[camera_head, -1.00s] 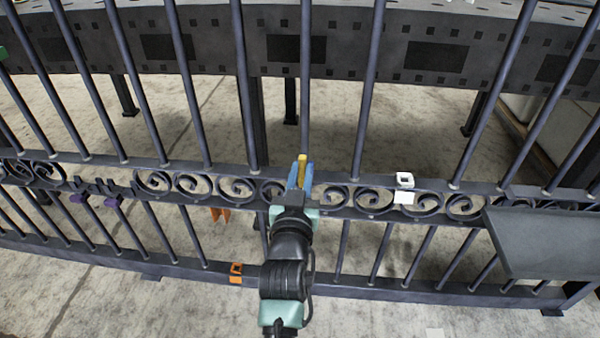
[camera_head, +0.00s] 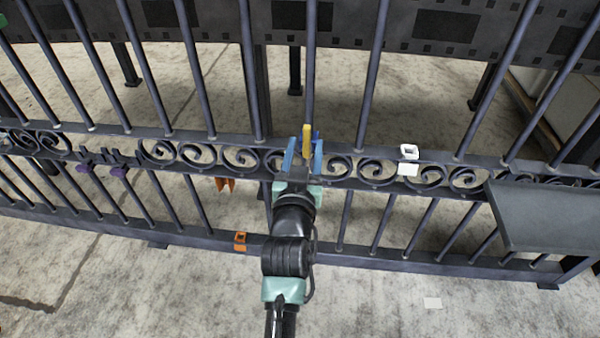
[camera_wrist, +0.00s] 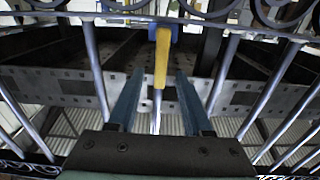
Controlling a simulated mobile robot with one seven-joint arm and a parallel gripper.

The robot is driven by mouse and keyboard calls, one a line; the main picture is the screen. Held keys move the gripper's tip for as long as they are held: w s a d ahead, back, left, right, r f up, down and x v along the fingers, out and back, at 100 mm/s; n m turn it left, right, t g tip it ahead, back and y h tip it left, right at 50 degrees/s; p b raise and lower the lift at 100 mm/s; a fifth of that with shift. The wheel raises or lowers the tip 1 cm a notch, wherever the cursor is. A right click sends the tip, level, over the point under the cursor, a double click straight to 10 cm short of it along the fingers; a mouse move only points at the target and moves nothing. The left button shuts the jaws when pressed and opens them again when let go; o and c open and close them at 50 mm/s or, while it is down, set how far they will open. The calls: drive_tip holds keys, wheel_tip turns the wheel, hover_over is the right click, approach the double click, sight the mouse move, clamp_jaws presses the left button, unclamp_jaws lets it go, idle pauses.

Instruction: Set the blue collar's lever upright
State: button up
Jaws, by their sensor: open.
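The yellow lever (camera_head: 307,141) stands nearly in line with an upright bar of the gate, at its scroll band. The wrist view shows the lever (camera_wrist: 162,60) joined to the blue collar (camera_wrist: 174,28) at the top of the picture. In the head view the collar is mostly hidden by my fingers. My gripper (camera_head: 304,152) is open, its two blue fingers apart on either side of the lever. In the wrist view the lever's free end lies between the fingertips of my gripper (camera_wrist: 159,78), with gaps on both sides. I cannot tell its exact tilt.
The dark gate rail (camera_head: 400,283) runs across the view. A white collar (camera_head: 409,152) is to the right, purple pieces (camera_head: 118,172) to the left, and orange pieces (camera_head: 240,241) low left. A grey panel (camera_head: 545,218) juts out at right. A dark perforated bench (camera_head: 360,30) stands behind the bars.

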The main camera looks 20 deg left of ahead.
drive_tip(key=p+v, duration=0.2)
drive_tip(key=v, duration=0.9)
drive_tip(key=shift+s, duration=0.2)
drive_tip(key=shift+d+r, duration=0.1)
drive_tip(key=shift+r, duration=0.05)
drive_tip(key=d+r+m+t+h+p, duration=0.15)
drive_tip(key=d+r, duration=0.25)
drive_tip(key=r, duration=1)
drive_tip(key=d+r+m+t+h+p, duration=0.1)
drive_tip(key=d+r+t+p, duration=0.2)
drive_tip(key=r, duration=1)
drive_tip(key=d+r+m+t+h+p, duration=0.1)
drive_tip(key=d+r+t+h, duration=0.3)
drive_tip(key=r, duration=1)
drive_tip(key=s+d+r+t+y+p, duration=0.1)
drive_tip(key=s+d+r, duration=0.1)
drive_tip(key=s+r, duration=0.35)
drive_tip(key=s+d+r+y+p, duration=0.1)
drive_tip(key=s+d+r, duration=0.1)
drive_tip(key=r, duration=0.6)
wheel_tip(320, 180, up, 38)
drive_tip(key=p, duration=3.8)
drive_tip(key=shift+s+d+r, duration=0.2)
drive_tip(key=shift+d, duration=0.05)
